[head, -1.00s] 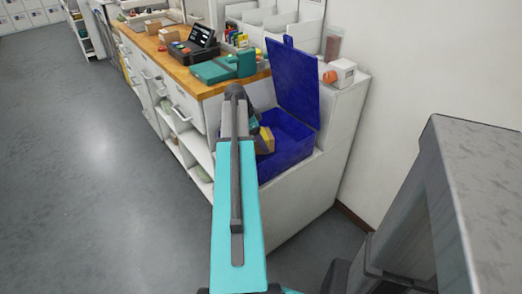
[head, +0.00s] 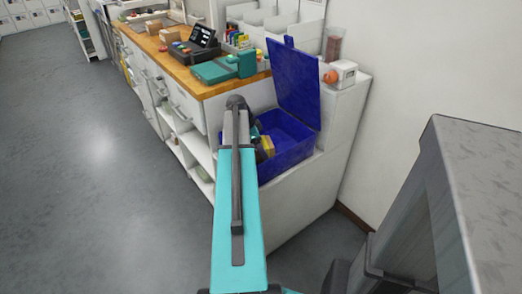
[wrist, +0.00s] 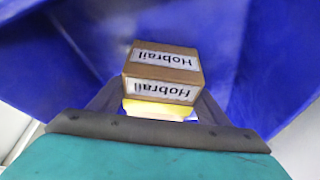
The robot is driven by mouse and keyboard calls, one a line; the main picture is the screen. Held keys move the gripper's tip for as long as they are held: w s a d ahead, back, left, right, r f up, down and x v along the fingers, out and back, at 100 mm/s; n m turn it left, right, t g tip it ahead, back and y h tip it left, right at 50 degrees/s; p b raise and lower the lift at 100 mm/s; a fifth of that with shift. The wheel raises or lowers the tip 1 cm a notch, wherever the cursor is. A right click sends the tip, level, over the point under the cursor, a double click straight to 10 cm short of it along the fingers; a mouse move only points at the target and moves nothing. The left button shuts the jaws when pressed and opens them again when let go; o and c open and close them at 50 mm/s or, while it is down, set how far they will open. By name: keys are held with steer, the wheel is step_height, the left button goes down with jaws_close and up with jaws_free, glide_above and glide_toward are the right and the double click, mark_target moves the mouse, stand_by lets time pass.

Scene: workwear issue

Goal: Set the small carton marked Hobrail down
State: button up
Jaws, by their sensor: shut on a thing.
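The small carton (wrist: 161,73) is brown with white labels reading Hobrail, upside down in the wrist view. My gripper (wrist: 160,104) is shut on it, with a dark finger on either side. A bright yellow patch shows just below the carton there; I cannot tell what it belongs to. In the head view, my gripper (head: 258,141) is at the left part of an open blue box (head: 293,150), mostly hidden behind my arm. Blue walls surround the carton in the wrist view. I cannot tell whether the carton touches the box floor.
The blue box's lid (head: 294,82) stands raised at the back. A teal device (head: 224,69) and a black terminal (head: 196,45) are on the wooden counter (head: 190,82) behind left.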

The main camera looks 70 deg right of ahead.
steer(key=o, duration=1.3)
steer(key=shift+f, duration=0.1)
steer(key=v, duration=1.2)
